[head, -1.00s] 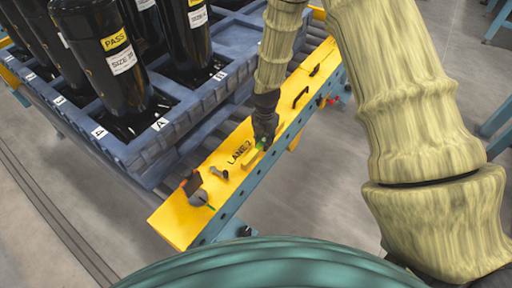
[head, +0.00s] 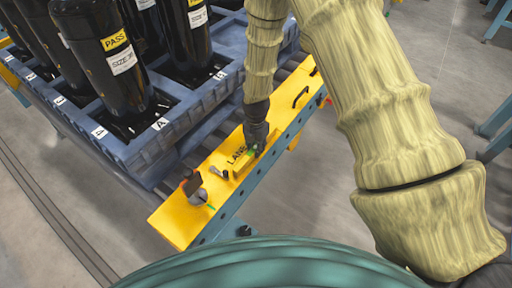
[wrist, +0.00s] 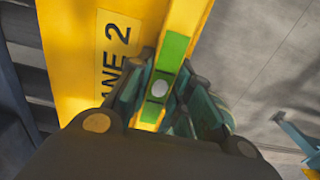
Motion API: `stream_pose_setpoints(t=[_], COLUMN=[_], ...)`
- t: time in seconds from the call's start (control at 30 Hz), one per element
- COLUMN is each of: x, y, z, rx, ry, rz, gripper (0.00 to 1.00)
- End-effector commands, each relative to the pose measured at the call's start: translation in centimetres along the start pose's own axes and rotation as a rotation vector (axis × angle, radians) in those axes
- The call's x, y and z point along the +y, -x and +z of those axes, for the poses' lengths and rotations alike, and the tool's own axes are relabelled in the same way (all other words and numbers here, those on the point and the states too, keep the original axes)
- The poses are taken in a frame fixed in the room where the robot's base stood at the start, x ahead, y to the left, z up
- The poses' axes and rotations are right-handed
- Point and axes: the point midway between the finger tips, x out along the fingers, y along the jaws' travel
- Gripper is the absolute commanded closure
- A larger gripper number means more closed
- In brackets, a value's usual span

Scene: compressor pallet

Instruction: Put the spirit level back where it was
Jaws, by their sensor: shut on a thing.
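The spirit level is a bright yellow bar with green parts. In the head view the spirit level (head: 242,166) shows only in part below my gripper (head: 254,149), over the yellow plate (head: 224,158) near the "LANE 2" label. In the wrist view my gripper (wrist: 157,100) is shut on the spirit level (wrist: 185,25), with the fingers on either side of its green section and round pale spot. The bar runs up out of that view beside the label. I cannot tell whether it touches the plate; my fingers hide part of it.
A grey round piece (head: 198,197) with a dark block (head: 191,184) and a small dark handled item (head: 216,173) are on the plate's near end. A black handle (head: 300,97) is farther along. A blue pallet (head: 150,148) with black cylinders (head: 105,60) stands left.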

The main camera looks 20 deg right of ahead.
Motion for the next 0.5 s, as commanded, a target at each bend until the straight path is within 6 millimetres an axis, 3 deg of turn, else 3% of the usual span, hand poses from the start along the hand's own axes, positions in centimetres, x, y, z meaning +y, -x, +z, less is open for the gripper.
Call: stream_pose_setpoints(t=[0.07,0.1,0.2,0.5], x=[-0.01,-0.01,-0.01,-0.01], y=[-0.22,-0.27,-0.23,-0.20], z=[0.00,0.00,0.00,0.00], rx=[0.000,0.000,0.000,0.000], ry=[0.000,0.000,0.000,0.000], rz=[0.000,0.000,0.000,0.000], gripper=[1.00,0.77,0.59,0.57])
